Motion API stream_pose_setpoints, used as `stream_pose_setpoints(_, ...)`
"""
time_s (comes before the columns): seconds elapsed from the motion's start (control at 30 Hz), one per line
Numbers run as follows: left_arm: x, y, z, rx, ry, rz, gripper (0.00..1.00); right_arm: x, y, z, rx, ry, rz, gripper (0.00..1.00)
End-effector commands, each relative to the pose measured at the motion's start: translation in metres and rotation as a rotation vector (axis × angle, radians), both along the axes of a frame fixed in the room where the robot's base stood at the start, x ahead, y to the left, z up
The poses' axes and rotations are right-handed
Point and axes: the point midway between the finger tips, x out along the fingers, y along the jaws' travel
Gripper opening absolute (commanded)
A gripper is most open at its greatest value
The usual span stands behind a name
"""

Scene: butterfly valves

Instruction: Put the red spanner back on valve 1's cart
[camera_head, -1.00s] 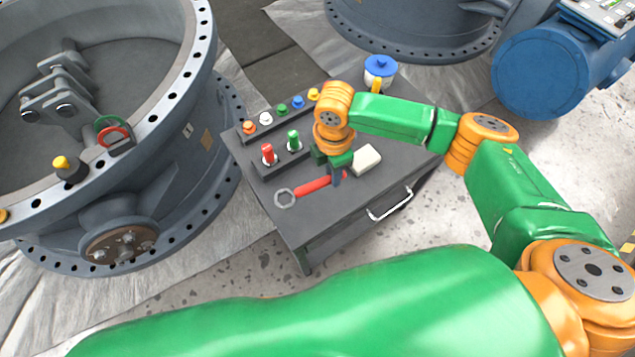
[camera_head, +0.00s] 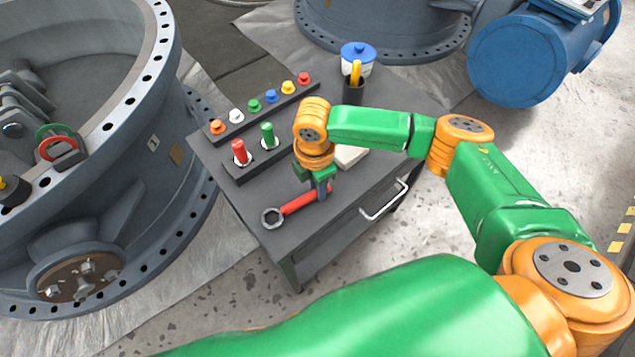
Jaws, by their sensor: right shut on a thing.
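The red spanner (camera_head: 297,203) has a red handle and a silver ring end. It is at the front left part of the dark grey cart's top (camera_head: 225,176), and I cannot tell whether it rests on the surface or is just above it. My right gripper (camera_head: 320,192) points down and is shut on the spanner's handle near its right end. The gripper hides that end. The cart stands beside a large grey valve (camera_head: 165,170) marked "1". My left gripper is not in view.
A rack with several coloured plugs (camera_head: 255,105) and a block with a red and a green peg (camera_head: 254,156) sit behind the spanner. A handle (camera_head: 385,203) sticks out in front.

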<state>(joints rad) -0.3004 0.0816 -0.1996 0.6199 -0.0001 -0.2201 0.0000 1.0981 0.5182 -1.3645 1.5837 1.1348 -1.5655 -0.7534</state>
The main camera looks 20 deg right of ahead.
Motion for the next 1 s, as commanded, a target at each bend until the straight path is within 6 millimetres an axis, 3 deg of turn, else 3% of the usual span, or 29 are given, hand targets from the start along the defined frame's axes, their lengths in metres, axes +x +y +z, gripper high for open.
stream_pose_setpoints(0.2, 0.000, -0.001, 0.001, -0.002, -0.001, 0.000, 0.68, 0.000, 0.000, 0.000, 0.000, -0.001, 0.000, 0.00)
stream_pose_setpoints(0.23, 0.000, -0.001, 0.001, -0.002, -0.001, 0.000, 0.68, 0.000, 0.000, 0.000, 0.000, 0.000, 0.000, 0.30)
stream_pose_setpoints(0.33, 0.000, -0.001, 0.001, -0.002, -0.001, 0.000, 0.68, 0.000, 0.000, 0.000, 0.000, 0.000, 0.000, 0.57)
stream_pose_setpoints(0.37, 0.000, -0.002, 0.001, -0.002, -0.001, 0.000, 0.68, 0.000, 0.000, 0.000, 0.000, 0.000, 0.000, 0.60)
stream_pose_setpoints(0.67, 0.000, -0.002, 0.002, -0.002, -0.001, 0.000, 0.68, 0.000, 0.000, 0.003, 0.000, 0.000, 0.000, 0.60)
stream_pose_setpoints(1.0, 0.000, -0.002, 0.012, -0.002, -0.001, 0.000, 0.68, 0.000, 0.003, 0.066, 0.000, -0.001, 0.000, 0.60)
